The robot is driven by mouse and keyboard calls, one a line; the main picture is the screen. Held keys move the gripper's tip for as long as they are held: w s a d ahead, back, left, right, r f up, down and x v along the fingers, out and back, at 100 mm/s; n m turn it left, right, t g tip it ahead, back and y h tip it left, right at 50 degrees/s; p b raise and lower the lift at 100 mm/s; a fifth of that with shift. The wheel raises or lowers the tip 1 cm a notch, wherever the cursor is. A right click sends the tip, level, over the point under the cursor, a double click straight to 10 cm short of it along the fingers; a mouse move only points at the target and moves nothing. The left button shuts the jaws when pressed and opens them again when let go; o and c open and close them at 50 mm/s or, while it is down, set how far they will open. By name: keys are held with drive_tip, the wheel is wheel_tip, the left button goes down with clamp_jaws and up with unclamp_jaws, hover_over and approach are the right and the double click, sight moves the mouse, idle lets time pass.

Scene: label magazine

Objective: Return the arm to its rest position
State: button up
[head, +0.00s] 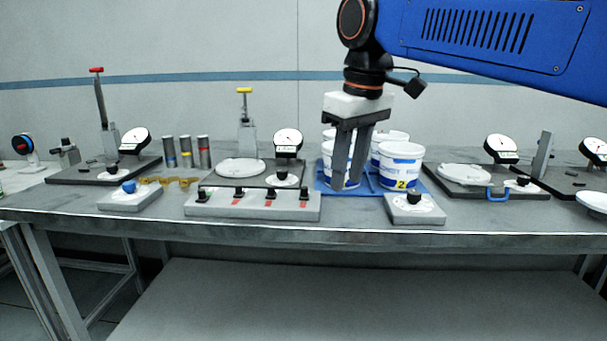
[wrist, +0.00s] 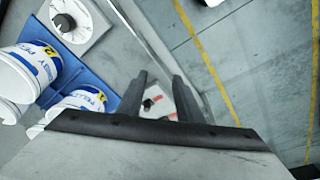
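My blue arm (head: 480,32) reaches in from the upper right in the head view. My gripper (head: 346,186) hangs from it, fingers pointing down, in front of the white tubs on the blue tray. In the wrist view my gripper (wrist: 160,80) shows two dark fingers with a clear gap between them and nothing held. Part of a grey panel with red labels (wrist: 152,101) shows beyond that gap. How high the fingertips are above the bench is hard to tell.
White tubs (head: 401,163) stand on a blue tray (head: 426,196). A grey switch panel (head: 255,206) and a knob box (head: 415,212) sit along the front of the bench. Dial gauges (head: 288,141) and grey cylinders (head: 186,151) stand further back. Floor is open beyond the bench edge.

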drive_tip(key=s+d+f+m+t, duration=0.1)
drive_tip(key=s+d+f+m, duration=0.1)
drive_tip(key=s+d+f, duration=0.3)
drive_tip(key=s+d+f+m+t, duration=0.1)
drive_tip(key=s+d+f+m, duration=0.2)
drive_tip(key=f, duration=1.1)
drive_tip(key=s+d+f+m+t+h, duration=0.1)
drive_tip(key=s+d+f+m, duration=0.2)
drive_tip(key=s+d+f, duration=0.5)
drive_tip(key=d+f, duration=0.1)
drive_tip(key=d, duration=0.3)
drive_tip(key=shift+s+d+f, duration=0.3)
drive_tip(key=shift+d, duration=0.05)
drive_tip(key=shift+a, duration=0.1)
idle(1.0)
